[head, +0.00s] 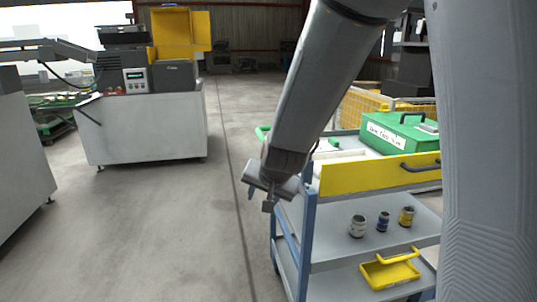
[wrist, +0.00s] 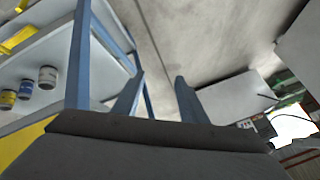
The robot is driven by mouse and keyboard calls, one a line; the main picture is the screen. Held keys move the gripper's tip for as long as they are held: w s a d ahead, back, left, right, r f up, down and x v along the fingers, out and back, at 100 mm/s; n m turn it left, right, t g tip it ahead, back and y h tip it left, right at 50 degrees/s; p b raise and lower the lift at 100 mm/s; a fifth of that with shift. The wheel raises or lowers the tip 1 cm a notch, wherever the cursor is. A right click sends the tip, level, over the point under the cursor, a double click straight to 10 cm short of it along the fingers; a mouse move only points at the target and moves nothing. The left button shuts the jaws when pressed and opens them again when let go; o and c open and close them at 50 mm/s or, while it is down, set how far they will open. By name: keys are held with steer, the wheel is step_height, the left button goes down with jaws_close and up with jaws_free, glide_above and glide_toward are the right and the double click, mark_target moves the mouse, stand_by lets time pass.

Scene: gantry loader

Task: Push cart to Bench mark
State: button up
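The cart (head: 311,240) stands at the right in the head view, with blue posts, grey shelves and a yellow panel with a dark handle. My gripper (head: 259,200) is beside its near left corner post. The wrist view shows two fingers (wrist: 157,98) spread apart with nothing clearly held between them. A blue cart post (wrist: 80,60) stands just left of the fingers, and a thinner blue bar shows behind the gap. I cannot tell whether a finger touches the cart. No Bench mark can be made out; a white bench (head: 150,130) stands at the left back.
The cart carries a green case (head: 400,132) on top, several small cans (head: 357,226) on the middle shelf and a yellow tray (head: 391,272) below. A grey cabinet (head: 22,150) is at the far left. The concrete floor (head: 170,220) between is clear, with a dark line along it.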

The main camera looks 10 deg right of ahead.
steer(key=w+r+m+t+h+b, duration=0.2)
steer(key=w+m+t+h+b, duration=0.3)
steer(key=w, duration=0.5)
steer(key=w+r+m+t+h+b, duration=0.2)
steer(key=w+m+t+h, duration=0.1)
steer(key=w+m, duration=0.55)
steer(key=w+d+m+h+b, duration=0.1)
steer(key=d+m+h, duration=0.1)
steer(key=w+d+r+m+g+h+b, duration=0.1)
steer(key=w+d+m+h, duration=0.1)
steer(key=w+d+m+h+b, duration=0.1)
steer(key=w+d+m+h, duration=0.1)
steer(key=shift+w+r+g, duration=0.1)
steer(key=shift+r+g, duration=0.2)
steer(key=shift+r, duration=0.05)
jaws_close()
